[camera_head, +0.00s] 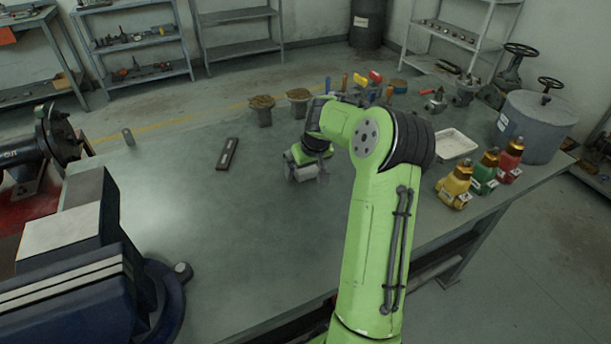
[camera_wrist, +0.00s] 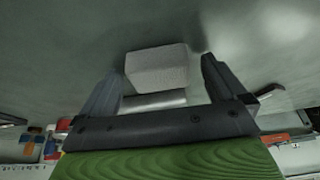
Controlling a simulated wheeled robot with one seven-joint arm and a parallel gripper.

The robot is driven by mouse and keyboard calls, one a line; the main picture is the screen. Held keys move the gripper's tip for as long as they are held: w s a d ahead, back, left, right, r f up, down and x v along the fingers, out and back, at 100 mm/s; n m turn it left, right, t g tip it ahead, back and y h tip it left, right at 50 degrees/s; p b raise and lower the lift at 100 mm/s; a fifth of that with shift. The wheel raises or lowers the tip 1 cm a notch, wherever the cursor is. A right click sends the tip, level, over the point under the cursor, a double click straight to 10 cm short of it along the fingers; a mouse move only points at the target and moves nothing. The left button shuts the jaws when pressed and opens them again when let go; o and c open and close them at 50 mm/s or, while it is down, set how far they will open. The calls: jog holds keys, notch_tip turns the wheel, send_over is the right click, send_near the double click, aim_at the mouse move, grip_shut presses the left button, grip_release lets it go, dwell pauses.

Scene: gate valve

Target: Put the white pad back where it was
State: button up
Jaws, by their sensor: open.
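A pale, whitish block, which looks like the white pad (camera_wrist: 157,68), lies on the table in the wrist view. It shows between and just beyond the fingertips of my gripper (camera_wrist: 160,80). The fingers stand apart on either side of it, and I see no contact. A shiny grey cylindrical piece (camera_wrist: 153,102) shows between the pad and the gripper's palm. In the head view my gripper (camera_head: 308,172) is low over the middle of the table, and my arm hides part of that area.
A dark flat bar (camera_head: 228,153) lies left of my gripper. Two pots (camera_head: 262,110) stand behind. A blue vise (camera_head: 85,265) fills the near left.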

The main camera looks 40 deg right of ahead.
jog(key=shift+r, duration=0.1)
jog(key=c, duration=1.1)
